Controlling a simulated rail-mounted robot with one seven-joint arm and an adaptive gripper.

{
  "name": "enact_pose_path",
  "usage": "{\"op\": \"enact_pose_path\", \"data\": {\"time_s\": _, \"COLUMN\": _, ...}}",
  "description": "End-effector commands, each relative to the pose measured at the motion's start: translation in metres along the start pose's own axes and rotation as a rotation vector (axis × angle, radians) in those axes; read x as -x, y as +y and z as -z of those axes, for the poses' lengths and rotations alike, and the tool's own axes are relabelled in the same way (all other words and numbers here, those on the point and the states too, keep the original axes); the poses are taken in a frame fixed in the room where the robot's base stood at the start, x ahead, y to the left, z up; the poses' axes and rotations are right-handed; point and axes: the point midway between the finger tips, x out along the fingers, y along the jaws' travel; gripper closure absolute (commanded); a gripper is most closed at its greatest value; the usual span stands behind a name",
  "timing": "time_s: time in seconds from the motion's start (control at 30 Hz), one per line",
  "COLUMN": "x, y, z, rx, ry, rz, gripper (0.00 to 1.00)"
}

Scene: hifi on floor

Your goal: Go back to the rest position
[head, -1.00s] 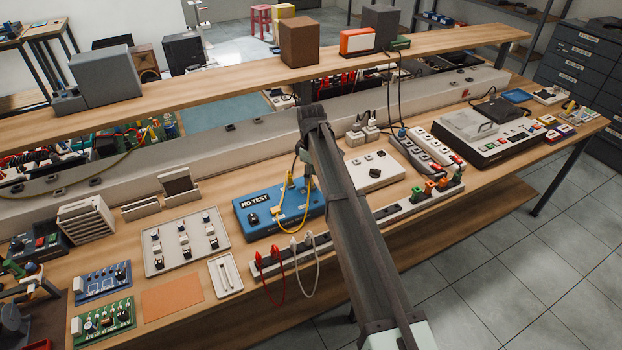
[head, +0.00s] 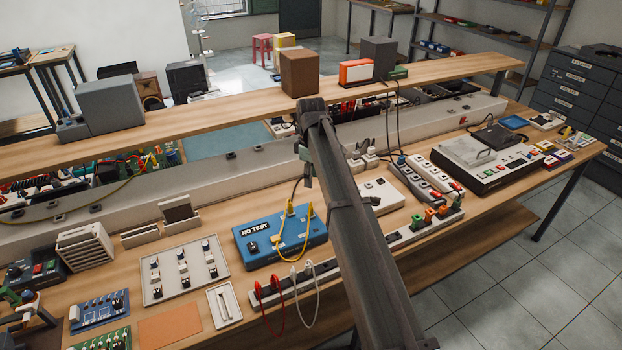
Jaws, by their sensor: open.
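My arm (head: 355,215) runs from the bottom right up to the middle of the picture, above the workbench. My gripper (head: 307,181) hangs below the arm's far end, small and largely hidden by the arm; its fingers are hard to make out. It is above the bench, behind the blue NO TEST box (head: 283,240) as seen here. I see nothing held in it, and it looks clear of the things on the bench.
A raised wooden shelf (head: 200,101) with a brown box (head: 299,73) and grey boxes crosses behind the arm. Power strips (head: 432,178), a grey-black device (head: 485,155) and circuit boards (head: 98,311) crowd the bench. The tiled floor (head: 520,270) at right is clear.

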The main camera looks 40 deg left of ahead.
Motion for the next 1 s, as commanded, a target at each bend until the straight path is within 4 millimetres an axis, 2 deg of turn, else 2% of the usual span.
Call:
{"op": "enact_pose_path", "data": {"time_s": 0.6, "x": 0.034, "y": 0.0, "z": 0.0, "rx": 0.0, "ry": 0.001, "rz": -0.001, "gripper": 0.53}}
{"op": "enact_pose_path", "data": {"time_s": 0.9, "x": 0.035, "y": 0.0, "z": 0.0, "rx": 0.0, "ry": 0.0, "rz": -0.001, "gripper": 0.53}}
{"op": "enact_pose_path", "data": {"time_s": 0.97, "x": 0.035, "y": 0.0, "z": 0.0, "rx": 0.0, "ry": 0.0, "rz": 0.0, "gripper": 0.71}}
{"op": "enact_pose_path", "data": {"time_s": 1.0, "x": 0.035, "y": 0.0, "z": 0.0, "rx": 0.0, "ry": 0.0, "rz": 0.0, "gripper": 0.85}}
